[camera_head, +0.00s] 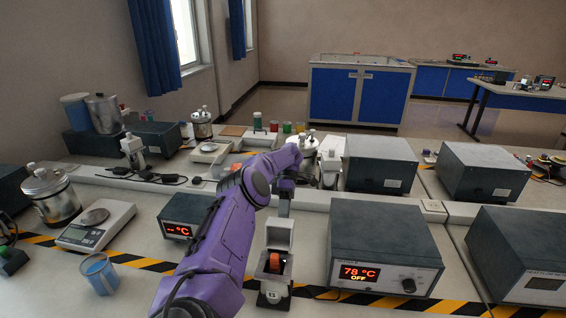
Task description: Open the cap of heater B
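A small white switch unit marked B (273,297) stands near the front, right of my purple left arm. Its white cap (279,236) stands raised at the back, and an orange-red switch (274,263) shows uncovered in front of it. My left gripper (284,206) is just above and behind the raised cap, pointing down. Its fingers are small and dark, so I cannot tell whether they are open or touch the cap. A dark heater box (385,235) to the right reads 78 °C and OFF. My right gripper is not in view.
Another heater box (180,231) at left is partly hidden by my arm. A scale (96,226), a metal pot (50,195) and a blue cup (100,273) stand further left. Black-yellow tape (440,306) crosses the bench front. More dark boxes (485,172) stand at right.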

